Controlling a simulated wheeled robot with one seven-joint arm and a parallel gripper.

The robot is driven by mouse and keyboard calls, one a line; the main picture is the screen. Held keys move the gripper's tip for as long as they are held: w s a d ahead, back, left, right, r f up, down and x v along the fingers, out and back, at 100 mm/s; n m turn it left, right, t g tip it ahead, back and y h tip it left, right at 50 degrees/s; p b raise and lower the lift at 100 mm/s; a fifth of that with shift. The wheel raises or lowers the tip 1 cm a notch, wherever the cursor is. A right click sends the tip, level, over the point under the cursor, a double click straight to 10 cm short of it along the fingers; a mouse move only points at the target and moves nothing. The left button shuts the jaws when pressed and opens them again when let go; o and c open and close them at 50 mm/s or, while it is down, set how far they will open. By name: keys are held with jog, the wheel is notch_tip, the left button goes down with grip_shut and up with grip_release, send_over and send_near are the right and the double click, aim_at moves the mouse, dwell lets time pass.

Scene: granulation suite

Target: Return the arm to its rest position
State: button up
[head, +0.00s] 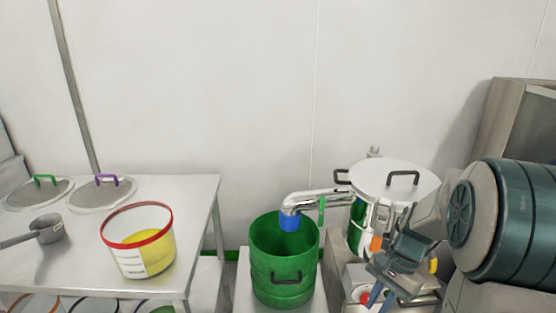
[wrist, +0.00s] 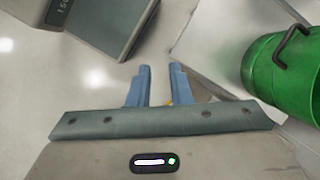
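My gripper (head: 381,299) is at the lower right in the head view, in front of the steel machine with the white lid (head: 395,178). In the wrist view its two blue fingers (wrist: 160,70) stand apart with a gap between them. Nothing is held between the tips. A small yellow spot shows near the base of the fingers; I cannot tell what it is. My arm reaches in from the right edge of the head view.
A green bucket (head: 283,262) stands left of my gripper under a bent steel pipe (head: 315,196) with a blue end. It also shows in the wrist view (wrist: 285,85). A steel table (head: 200,205) at left bears a red-rimmed tub (head: 138,245), a scoop (head: 48,229) and lids.

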jog(key=s+a+r+n+t+h+p, duration=0.1)
jog(key=s+a+r+n+t+p, duration=0.1)
jog(key=r, duration=0.6)
jog(key=s+a+r+n+t+h+p, duration=0.2)
jog(key=s+a+r+n+p, duration=0.3)
jog(key=s+r+n, duration=0.3)
jog(key=shift+s+a+r+t+h+p, duration=0.15)
jog(key=shift+s+r+t+h+p, duration=0.15)
jog(key=shift+r+t+p, duration=0.15)
